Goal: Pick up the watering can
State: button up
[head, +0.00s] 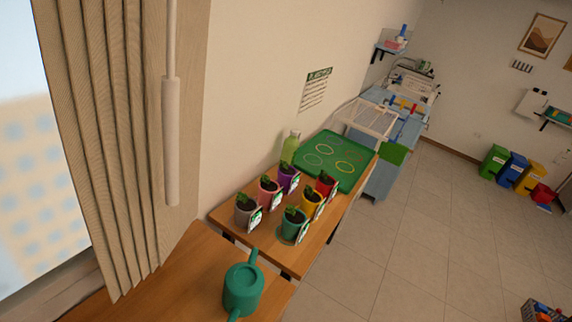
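A teal green watering can (242,290) stands near the right edge of the nearer wooden table, at the bottom centre of the head view. Its spout points up and away in the picture. A part at its lower end, perhaps the handle, reaches the bottom edge of the view. Nothing is seen touching the can. My gripper does not show in this view.
A farther wooden table (262,243) holds several potted plants, a light green bottle (290,147) and a green mat (312,175). A beige curtain (105,130) hangs at left. Tiled floor (420,240) is open at right. Coloured bins (511,167) stand by the far wall.

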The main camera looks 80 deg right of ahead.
aim_at(244, 284)
jog(key=z, duration=1.95)
jog(key=k, duration=1.25)
jog(key=z, duration=0.8)
jog(key=i, duration=1.1)
jog(key=u, duration=0.6)
jog(key=i, duration=0.95)
jog(key=u, duration=0.7)
